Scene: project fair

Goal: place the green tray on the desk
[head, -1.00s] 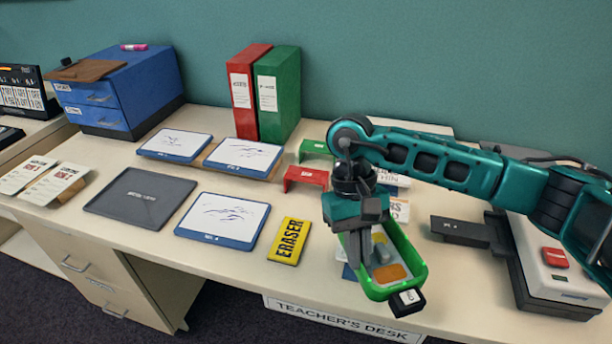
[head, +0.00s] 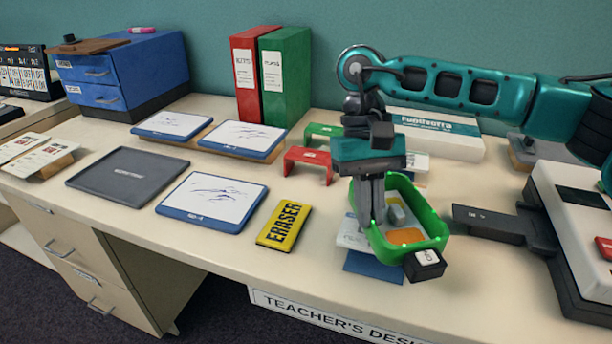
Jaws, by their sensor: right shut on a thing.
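The green tray (head: 434,222) is in the head view, right of the middle, over the front part of the desk (head: 330,265). It holds an orange piece (head: 405,237) and a grey piece. A black block with a white label (head: 425,265) is at its front end. My right gripper (head: 371,222) points down and is shut on the tray's left wall. I cannot tell whether the tray's underside touches the desk or the papers below it. My left gripper is not in view.
A yellow eraser (head: 284,226) lies left of the tray. A blue card (head: 373,268) lies below it. Red (head: 308,163) and green brackets stand behind. A black and white device (head: 575,230) is at the right. Whiteboards (head: 212,200) and a grey tray (head: 127,175) lie left.

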